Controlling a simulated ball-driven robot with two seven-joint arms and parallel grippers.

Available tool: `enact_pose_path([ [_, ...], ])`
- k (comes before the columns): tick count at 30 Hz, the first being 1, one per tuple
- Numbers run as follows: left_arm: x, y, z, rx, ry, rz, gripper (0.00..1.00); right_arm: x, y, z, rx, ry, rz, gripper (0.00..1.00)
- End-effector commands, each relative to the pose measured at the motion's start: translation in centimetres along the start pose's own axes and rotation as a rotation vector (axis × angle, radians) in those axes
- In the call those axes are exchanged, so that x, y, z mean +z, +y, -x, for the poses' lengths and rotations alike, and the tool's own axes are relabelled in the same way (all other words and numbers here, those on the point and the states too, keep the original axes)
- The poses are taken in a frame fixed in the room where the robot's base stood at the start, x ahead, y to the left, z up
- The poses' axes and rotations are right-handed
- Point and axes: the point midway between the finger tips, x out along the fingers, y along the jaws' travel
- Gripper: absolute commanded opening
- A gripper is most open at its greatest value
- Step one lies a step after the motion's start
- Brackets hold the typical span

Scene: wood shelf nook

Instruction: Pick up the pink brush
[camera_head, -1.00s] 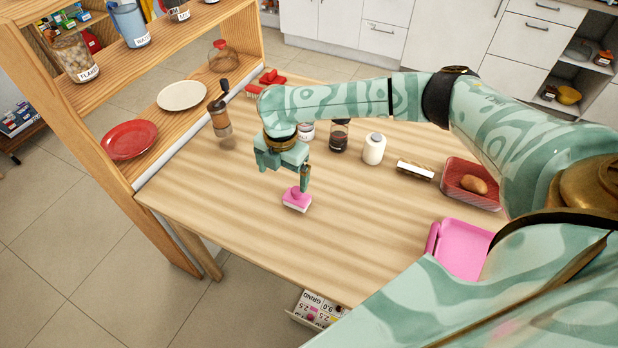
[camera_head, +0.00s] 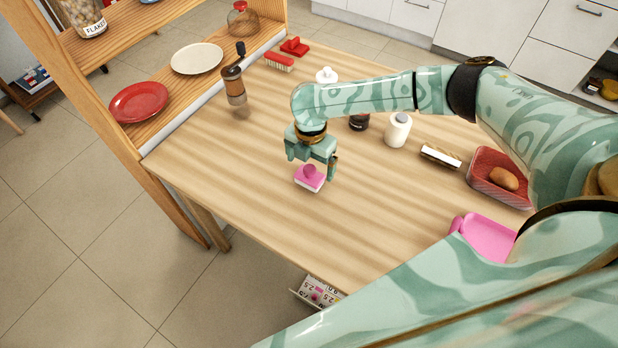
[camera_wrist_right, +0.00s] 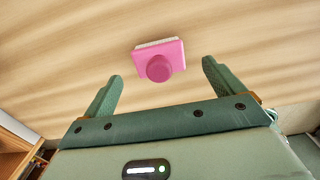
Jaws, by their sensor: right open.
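The pink brush (camera_head: 310,178) lies on the wooden table, with a round pink knob on top and pale bristles at its lower edge. In the right wrist view the brush (camera_wrist_right: 160,60) sits ahead of the fingertips, roughly centred between them, with bare table around it. My right gripper (camera_head: 312,168) is open and empty, just above and behind the brush in the head view. In the wrist view its two fingers (camera_wrist_right: 161,80) are spread apart, not touching the brush. My left gripper is not in view.
A grinder (camera_head: 234,86) and red brushes (camera_head: 279,62) are farther back. A shelf with plates borders the left.

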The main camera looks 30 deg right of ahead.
Motion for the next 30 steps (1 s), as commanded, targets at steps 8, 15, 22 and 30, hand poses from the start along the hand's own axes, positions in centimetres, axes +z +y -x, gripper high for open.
enact_pose_path([
  [8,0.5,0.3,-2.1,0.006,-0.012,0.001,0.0,0.0,0.1,-4.5,-0.004,0.001,-0.001,0.94],
  [15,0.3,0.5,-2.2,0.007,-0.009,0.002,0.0,0.0,0.1,-5.0,-0.001,0.0,0.0,0.94],
  [22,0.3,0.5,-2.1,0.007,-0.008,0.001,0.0,0.0,0.1,-5.0,-0.001,0.0,-0.001,0.52],
  [30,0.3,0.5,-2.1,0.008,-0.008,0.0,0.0,0.0,0.1,-5.0,-0.001,0.0,-0.001,0.41],
])
